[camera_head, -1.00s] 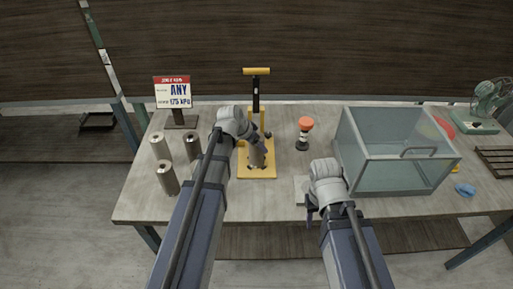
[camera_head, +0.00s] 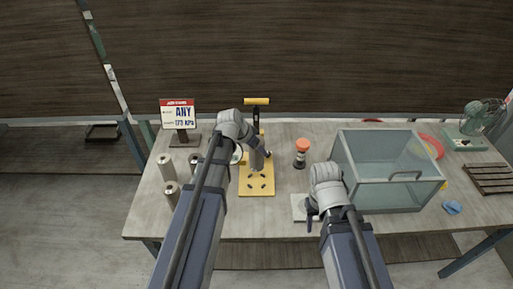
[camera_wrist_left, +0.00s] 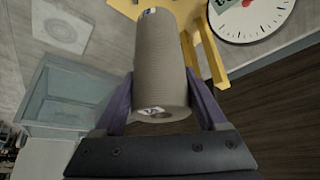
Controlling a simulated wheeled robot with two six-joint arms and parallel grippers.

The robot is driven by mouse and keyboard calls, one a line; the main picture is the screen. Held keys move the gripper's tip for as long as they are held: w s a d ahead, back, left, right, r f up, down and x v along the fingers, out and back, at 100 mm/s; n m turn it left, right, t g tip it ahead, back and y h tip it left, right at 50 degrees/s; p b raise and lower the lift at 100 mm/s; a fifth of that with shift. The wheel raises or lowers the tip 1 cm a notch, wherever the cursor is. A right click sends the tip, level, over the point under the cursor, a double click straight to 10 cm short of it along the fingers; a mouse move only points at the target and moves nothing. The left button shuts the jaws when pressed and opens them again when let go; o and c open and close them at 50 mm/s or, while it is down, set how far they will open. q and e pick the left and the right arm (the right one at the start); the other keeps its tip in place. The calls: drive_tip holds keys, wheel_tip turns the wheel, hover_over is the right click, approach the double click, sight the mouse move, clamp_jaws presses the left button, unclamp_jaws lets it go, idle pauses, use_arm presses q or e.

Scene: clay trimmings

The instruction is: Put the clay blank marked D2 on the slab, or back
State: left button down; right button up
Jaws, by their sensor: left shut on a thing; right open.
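My left gripper (camera_head: 256,152) is shut on a grey-brown clay cylinder (camera_head: 257,160), held above the yellow base plate (camera_head: 257,187) of a press. In the left wrist view the cylinder (camera_wrist_left: 160,65) sits between the two purple fingers, with small marks that I cannot read. My right gripper (camera_head: 312,214) is open and empty, over or beside a pale square slab (camera_head: 300,207) that the arm partly hides. A pale square with a round mark (camera_wrist_left: 62,27) shows in the left wrist view.
Several similar cylinders (camera_head: 165,167) stand at the left by a sign (camera_head: 178,114). A red-topped tool (camera_head: 301,153) stands right of the press. A glass box (camera_head: 385,190) blocks the right side. A dial (camera_wrist_left: 250,15) is close to the left gripper.

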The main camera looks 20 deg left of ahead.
use_arm(q)
drive_tip(key=shift+f+b, duration=1.45)
drive_tip(key=shift+b, duration=0.15)
drive_tip(key=shift+r, duration=0.2)
